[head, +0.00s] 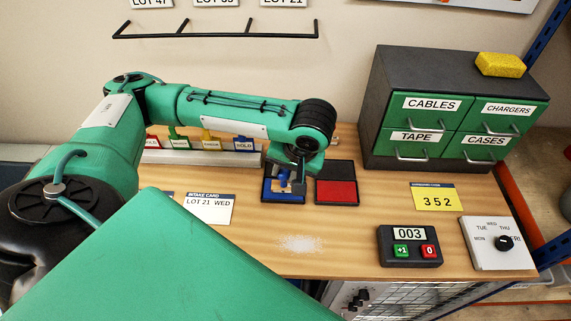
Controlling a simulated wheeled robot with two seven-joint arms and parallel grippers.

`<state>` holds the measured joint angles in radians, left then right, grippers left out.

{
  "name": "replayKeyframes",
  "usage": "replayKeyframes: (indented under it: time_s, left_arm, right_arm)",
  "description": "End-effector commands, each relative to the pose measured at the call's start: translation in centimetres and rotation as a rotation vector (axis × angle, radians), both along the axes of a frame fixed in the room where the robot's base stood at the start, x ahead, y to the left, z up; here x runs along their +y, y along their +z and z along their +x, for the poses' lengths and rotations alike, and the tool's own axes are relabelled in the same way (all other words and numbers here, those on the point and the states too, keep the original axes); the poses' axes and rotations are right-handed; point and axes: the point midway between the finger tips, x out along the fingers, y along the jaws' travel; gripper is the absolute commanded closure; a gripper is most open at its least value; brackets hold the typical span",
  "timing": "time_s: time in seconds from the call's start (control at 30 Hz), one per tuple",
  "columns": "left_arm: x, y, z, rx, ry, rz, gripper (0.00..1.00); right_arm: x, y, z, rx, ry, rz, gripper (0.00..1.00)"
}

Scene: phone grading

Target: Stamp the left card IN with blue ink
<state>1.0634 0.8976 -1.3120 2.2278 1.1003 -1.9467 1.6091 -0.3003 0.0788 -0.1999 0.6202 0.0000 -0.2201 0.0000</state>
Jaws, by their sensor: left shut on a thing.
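My left gripper (298,184) comes down over the blue ink pad (270,197), seen from behind its wrist. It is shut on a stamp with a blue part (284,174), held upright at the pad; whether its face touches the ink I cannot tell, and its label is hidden. An intake card (208,212) reading LOT 21 WED lies on the table left of the pad. My right gripper is not in view.
A red ink pad (337,192) with a dark lid is right of the blue one. Behind stands a rack of labelled stamps (210,144). A yellow 352 card (436,198), a counter (408,246), a day dial (498,243) and a drawer cabinet (395,95) are at right.

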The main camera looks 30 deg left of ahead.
Motion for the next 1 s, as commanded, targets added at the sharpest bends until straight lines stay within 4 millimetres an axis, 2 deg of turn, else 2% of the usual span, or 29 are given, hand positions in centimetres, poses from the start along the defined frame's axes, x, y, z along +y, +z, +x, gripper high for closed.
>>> replayKeyframes:
  time_s: [1.0]
  left_arm:
    - [-0.03,-0.13,-0.04,0.002,0.0,-0.001,0.88]
  right_arm:
    - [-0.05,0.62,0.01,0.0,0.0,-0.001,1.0]
